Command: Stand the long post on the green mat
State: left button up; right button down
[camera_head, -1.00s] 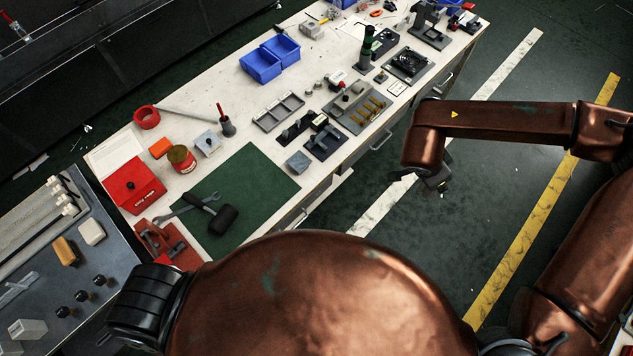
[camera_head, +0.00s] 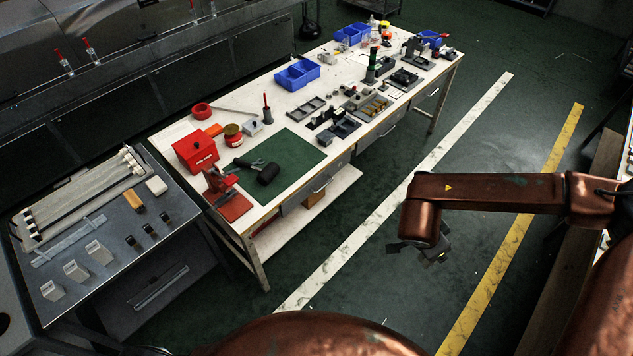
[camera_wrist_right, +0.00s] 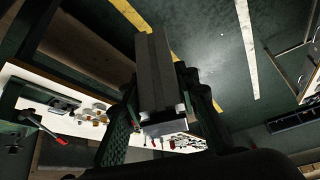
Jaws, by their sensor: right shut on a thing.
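A long grey post (camera_wrist_right: 155,75) with a lengthwise edge shows in the right wrist view. My right gripper (camera_wrist_right: 158,105) is shut on it, with a dark finger on each side. In the head view my right gripper (camera_head: 430,252) hangs over the floor, right of the workbench and well apart from the mat; I cannot make out the post there. The green mat (camera_head: 297,155) lies flat on the near left part of the white workbench. A black mallet (camera_head: 268,173) and a wrench lie on its left part. My left gripper is not in view.
Around the mat are a red box (camera_head: 196,150), a red vise-like tool (camera_head: 228,195), a red-topped jar (camera_head: 233,133) and dark fixtures (camera_head: 338,128). A grey side table (camera_head: 110,225) with pale bars stands at left. The mat's right part is clear.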

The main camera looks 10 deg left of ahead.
aim_at(284, 169)
jog(key=k, duration=0.15)
jog(key=u, duration=0.85)
jog(key=i, duration=1.65)
